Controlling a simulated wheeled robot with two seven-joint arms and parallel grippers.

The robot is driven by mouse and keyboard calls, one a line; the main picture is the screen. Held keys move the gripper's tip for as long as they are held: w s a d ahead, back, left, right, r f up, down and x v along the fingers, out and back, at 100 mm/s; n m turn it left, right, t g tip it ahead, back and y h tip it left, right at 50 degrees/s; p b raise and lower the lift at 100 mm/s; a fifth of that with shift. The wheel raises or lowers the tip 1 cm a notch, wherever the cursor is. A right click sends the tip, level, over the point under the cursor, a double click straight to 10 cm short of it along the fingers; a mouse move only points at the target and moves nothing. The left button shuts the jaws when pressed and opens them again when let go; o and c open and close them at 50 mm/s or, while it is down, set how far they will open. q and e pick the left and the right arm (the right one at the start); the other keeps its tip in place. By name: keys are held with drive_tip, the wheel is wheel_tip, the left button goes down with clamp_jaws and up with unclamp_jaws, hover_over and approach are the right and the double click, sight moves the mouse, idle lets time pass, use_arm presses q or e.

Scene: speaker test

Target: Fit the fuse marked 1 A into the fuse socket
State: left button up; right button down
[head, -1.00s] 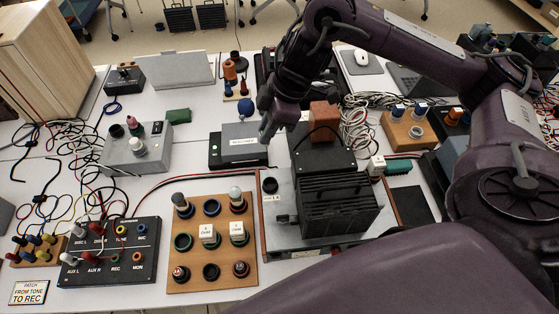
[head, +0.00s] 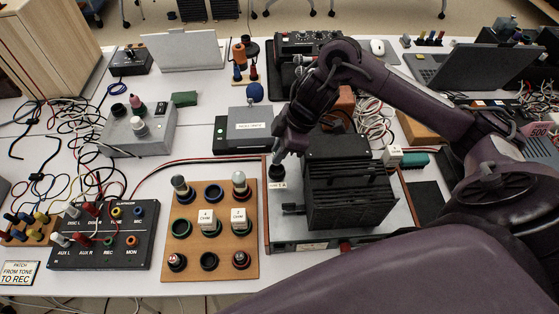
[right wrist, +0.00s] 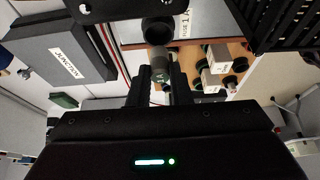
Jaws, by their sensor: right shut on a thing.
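The fuse socket (head: 276,172) is a dark round holder at the left edge of the grey amplifier chassis, with a small white label just in front of it. My right gripper (head: 280,152) is directly above it, pointing down. In the right wrist view its two fingers (right wrist: 160,84) are shut on a grey cylindrical fuse (right wrist: 158,62) with a dark greenish end. The fuse's far end meets the dark ring of the socket (right wrist: 158,30) in that view; I cannot tell whether it has entered. The fuse's marking is not readable. My left gripper is not in view.
The chassis's black finned block (head: 347,195) stands close to the right of the socket. A wooden board (head: 213,262) with several round holders and white-labelled blocks lies to the left. A grey-black box (head: 250,128) is behind it. A black patch panel (head: 75,254) lies further left.

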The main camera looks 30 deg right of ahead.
drive_tip(key=shift+f, duration=0.5)
wheel_tip(320, 180, down, 3)
drive_tip(key=shift+r, duration=0.1)
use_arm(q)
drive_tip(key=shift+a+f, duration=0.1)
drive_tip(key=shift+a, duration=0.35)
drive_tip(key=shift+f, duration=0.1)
use_arm(e)
drive_tip(key=shift+f, duration=0.3)
drive_tip(key=c, duration=1.3)
unclamp_jaws()
